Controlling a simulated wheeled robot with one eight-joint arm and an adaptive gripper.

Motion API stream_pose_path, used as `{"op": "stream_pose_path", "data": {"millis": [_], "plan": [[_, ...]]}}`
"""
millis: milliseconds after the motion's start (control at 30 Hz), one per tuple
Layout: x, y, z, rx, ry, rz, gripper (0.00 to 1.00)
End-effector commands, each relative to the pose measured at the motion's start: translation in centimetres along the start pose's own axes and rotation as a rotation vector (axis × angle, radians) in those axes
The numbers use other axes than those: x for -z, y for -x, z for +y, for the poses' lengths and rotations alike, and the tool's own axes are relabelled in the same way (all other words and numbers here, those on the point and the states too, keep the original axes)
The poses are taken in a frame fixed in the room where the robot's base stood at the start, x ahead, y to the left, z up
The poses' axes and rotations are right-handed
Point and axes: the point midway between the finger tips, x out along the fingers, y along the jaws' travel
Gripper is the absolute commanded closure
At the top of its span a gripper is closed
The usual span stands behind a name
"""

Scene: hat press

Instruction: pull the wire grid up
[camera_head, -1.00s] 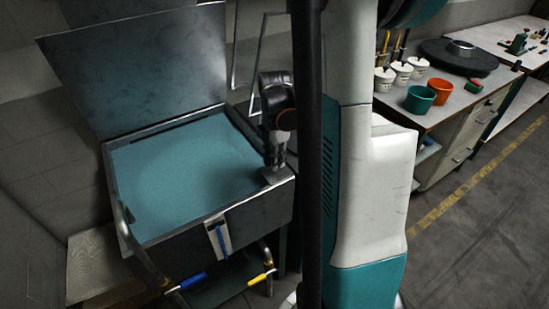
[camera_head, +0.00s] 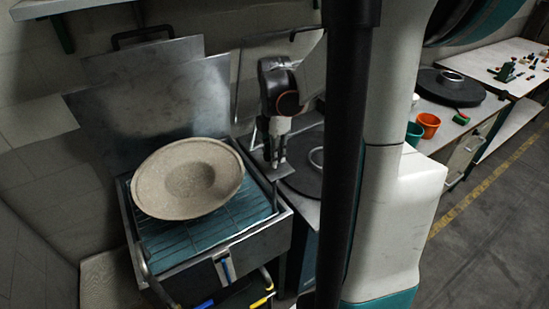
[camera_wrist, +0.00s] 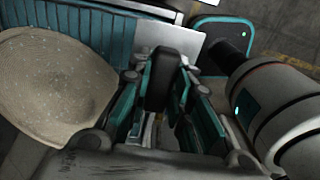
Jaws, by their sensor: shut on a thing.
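The wire grid (camera_head: 205,238) shows as teal water seen through thin bars at the top of the metal tank (camera_head: 190,265). A beige wide-brimmed hat (camera_head: 165,205) lies on it, crown downward and tilted, hiding much of the grid. My gripper (camera_head: 276,162) is at the tank's right side, shut at a flat metal plate (camera_head: 272,174) beside the grid. In the wrist view the hat (camera_wrist: 50,85) is on the left, with the ribbed teal area (camera_wrist: 110,32) and plate (camera_wrist: 175,38) ahead. The exact grip is hidden by the gripper.
The tank's lid (camera_head: 160,100) stands open behind it. A dark round plate (camera_head: 312,170) lies right of my gripper. A bench with an orange bucket (camera_head: 428,124) is farther right, beyond my column.

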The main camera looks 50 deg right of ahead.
Motion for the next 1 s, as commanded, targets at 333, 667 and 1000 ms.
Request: {"op": "stream_pose_path", "data": {"millis": [333, 667, 1000], "plan": [[0.0, 2.7, 0.1, 0.000, 0.000, 0.000, 1.00], [0.0, 2.8, 0.1, -0.002, 0.000, 0.000, 1.00], [0.0, 2.7, 0.1, -0.001, 0.000, 0.000, 0.60]]}}
